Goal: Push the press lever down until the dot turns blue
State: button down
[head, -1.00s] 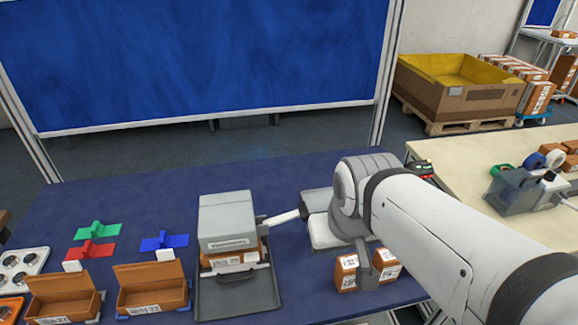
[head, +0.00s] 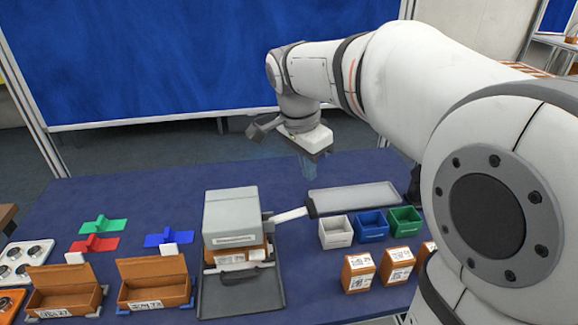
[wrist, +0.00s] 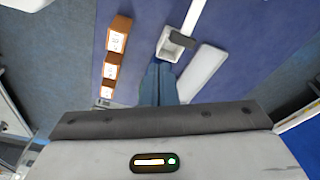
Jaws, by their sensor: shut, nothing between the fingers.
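The press (head: 231,218) is a grey block-shaped machine on the table, with an orange labelled box (head: 225,257) under its head. Its white press lever (head: 289,215) sticks out to the right, tilted slightly up, with a dark end. The lever (wrist: 194,14) also shows at the top of the wrist view. My gripper (head: 309,168) is shut and empty, pointing down above the table, higher than and behind the lever's end, apart from it. Its bluish fingers (wrist: 158,84) show in the wrist view. I cannot make out the dot.
White (head: 336,231), blue (head: 370,225) and green (head: 405,220) bins stand right of the lever. A grey tray (head: 353,197) lies behind them, orange boxes (head: 358,272) in front. Open cartons (head: 153,287) and coloured holders (head: 167,239) are left of the press.

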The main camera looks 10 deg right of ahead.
aim_at(310, 206)
jog(key=w+a+m+h, duration=0.1)
jog(key=w+a+m, duration=0.1)
jog(key=w+m, duration=0.3)
jog(key=shift+w+f+g+b, duration=0.15)
jog(key=shift+w+g+b, duration=0.25)
jog(key=shift+w, duration=0.1)
jog(key=p+x, duration=0.2)
jog(key=x, duration=1.2)
jog(key=shift+f, duration=0.1)
